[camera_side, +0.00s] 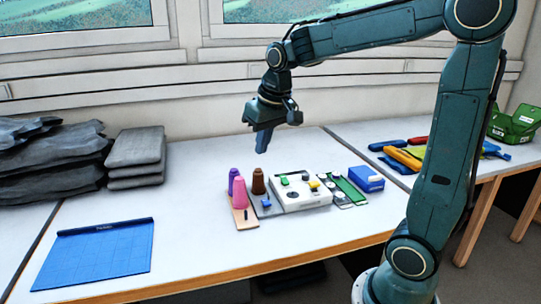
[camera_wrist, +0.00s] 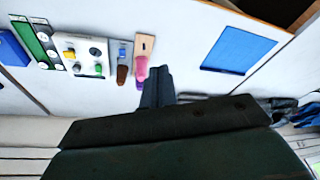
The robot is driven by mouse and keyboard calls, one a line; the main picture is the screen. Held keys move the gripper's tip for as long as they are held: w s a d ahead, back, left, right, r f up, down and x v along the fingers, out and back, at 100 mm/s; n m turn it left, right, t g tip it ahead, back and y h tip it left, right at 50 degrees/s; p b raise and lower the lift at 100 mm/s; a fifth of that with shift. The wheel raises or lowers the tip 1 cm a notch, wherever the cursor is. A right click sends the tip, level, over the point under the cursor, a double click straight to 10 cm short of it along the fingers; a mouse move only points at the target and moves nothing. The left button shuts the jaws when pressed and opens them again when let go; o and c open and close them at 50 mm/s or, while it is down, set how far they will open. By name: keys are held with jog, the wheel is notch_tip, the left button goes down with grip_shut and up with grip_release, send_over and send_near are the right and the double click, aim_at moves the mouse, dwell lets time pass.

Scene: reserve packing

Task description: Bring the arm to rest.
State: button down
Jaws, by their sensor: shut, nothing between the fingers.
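My gripper (camera_side: 263,141) hangs from my arm above the back part of the white table (camera_side: 190,215), pointing down. Its fingers are shut with nothing between them.
A white device (camera_side: 302,197), a brown bottle (camera_side: 258,182), a pink bottle (camera_side: 239,190) and a blue box (camera_side: 367,179) stand below. A blue mat (camera_side: 97,256) lies front left. Grey folded cloths (camera_side: 136,152) are at the back left. A green crate (camera_side: 514,124) stands far right.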

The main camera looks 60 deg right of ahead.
jog(key=s+a+n+t, duration=0.1)
jog(key=s+a, duration=0.3)
jog(key=s, duration=0.4)
jog(key=s+a+n+t, duration=0.1)
jog(key=s+a, duration=0.3)
jog(key=s, duration=0.5)
jog(key=shift+a+f+n+y, duration=0.35)
jog(key=shift+f+n+y, duration=0.05)
jog(key=shift+n, duration=0.5)
jog(key=c, duration=2.1)
grip_release()
